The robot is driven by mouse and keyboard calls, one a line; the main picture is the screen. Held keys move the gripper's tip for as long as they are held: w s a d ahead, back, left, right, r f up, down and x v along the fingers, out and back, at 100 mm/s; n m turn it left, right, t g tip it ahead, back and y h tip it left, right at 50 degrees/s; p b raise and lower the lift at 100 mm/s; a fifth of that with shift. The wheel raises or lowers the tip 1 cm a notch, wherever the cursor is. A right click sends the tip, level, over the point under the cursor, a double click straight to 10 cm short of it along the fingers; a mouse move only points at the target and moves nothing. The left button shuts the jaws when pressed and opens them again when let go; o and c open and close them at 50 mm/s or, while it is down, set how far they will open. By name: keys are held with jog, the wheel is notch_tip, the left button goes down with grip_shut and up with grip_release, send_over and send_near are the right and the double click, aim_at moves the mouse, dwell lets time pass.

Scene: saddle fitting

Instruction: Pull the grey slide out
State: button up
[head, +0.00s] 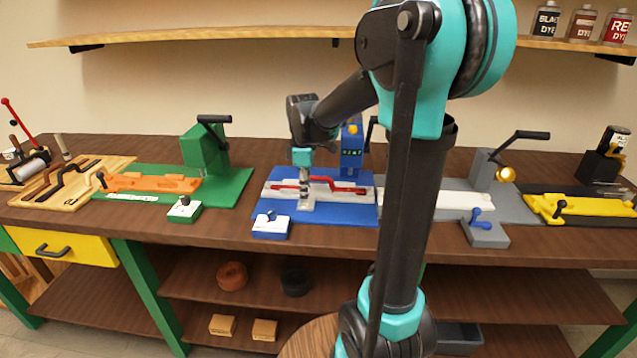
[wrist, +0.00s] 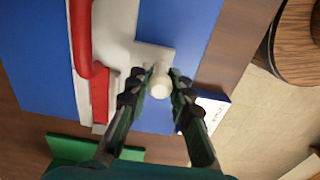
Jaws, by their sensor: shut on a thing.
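The grey slide (head: 307,206) is a pale flat tab reaching forward from the light grey bed on the blue station. In the wrist view the grey slide (wrist: 152,52) carries a round whitish knob (wrist: 160,88). My gripper (head: 305,192) is over the front of the blue station. In the wrist view my gripper (wrist: 160,76) has one finger on each side of the knob and is shut on it. A red bent strip (wrist: 86,65) lies along the bed beside the slide; it also shows in the head view (head: 328,182).
The blue station base (head: 362,215) has a small white block with a blue lever (head: 271,228) at its front left. A green station (head: 235,188) stands left, grey (head: 515,211) and yellow-black stations right. My arm hides part of the bench.

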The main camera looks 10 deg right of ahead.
jog(key=shift+s+a, duration=0.25)
jog(key=shift+s, duration=0.55)
jog(key=shift+s+a, duration=0.3)
jog(key=shift+s, duration=0.5)
jog(key=shift+s+a, duration=0.25)
jog(key=shift+s, duration=0.7)
jog(key=shift+s+a, duration=0.2)
jog(key=shift+s, duration=0.4)
jog(key=shift+s+a, duration=0.2)
jog(key=shift+s, duration=0.35)
jog(key=shift+o, duration=1)
jog(key=shift+s+a, duration=0.1)
jog(key=shift+s, duration=0.25)
jog(key=o, duration=0.7)
jog(key=shift+c, duration=0.2)
notch_tip(320, 180, up, 6)
